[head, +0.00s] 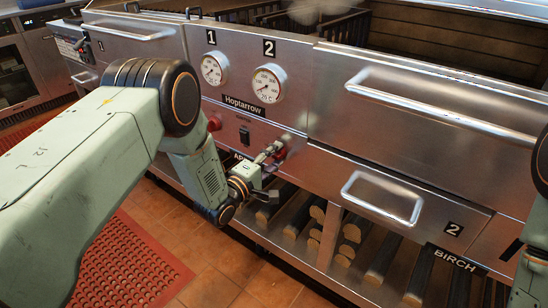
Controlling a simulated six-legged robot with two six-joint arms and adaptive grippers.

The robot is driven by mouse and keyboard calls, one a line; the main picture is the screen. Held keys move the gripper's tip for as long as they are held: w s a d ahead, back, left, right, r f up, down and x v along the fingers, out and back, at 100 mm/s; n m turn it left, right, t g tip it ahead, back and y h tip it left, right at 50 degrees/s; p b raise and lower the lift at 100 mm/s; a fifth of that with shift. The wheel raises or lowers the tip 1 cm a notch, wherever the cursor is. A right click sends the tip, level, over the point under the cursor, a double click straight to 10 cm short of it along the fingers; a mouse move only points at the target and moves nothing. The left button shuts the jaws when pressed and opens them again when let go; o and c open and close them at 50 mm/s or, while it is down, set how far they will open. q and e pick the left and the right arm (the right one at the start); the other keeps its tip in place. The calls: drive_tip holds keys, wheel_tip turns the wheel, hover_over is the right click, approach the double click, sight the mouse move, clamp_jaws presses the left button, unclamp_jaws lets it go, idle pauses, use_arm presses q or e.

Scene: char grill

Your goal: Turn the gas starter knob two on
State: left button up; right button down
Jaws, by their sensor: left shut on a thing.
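The steel char grill's front panel (292,120) carries two round gauges marked 1 and 2. A red knob (280,149) sits on the panel below gauge 2. My left gripper (270,153) reaches it from the lower left and is shut on it, covering part of it. Another red knob (214,123) shows farther left, partly behind my left arm. A black switch (244,135) sits between the two knobs. The knob's pointer or marking is too small to read. My right gripper is not in view; only part of the right arm shows at the right edge.
A drawer handle (384,200) and a long upper handle (440,108) stick out to the right of the knob. Under the panel is an open shelf of logs (349,240). A red mat (130,262) lies on the tiled floor.

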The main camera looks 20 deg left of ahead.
use_arm(q)
drive_tip(key=o, duration=1.2)
drive_tip(key=shift+c, duration=0.2)
drive_tip(key=v, duration=1.2)
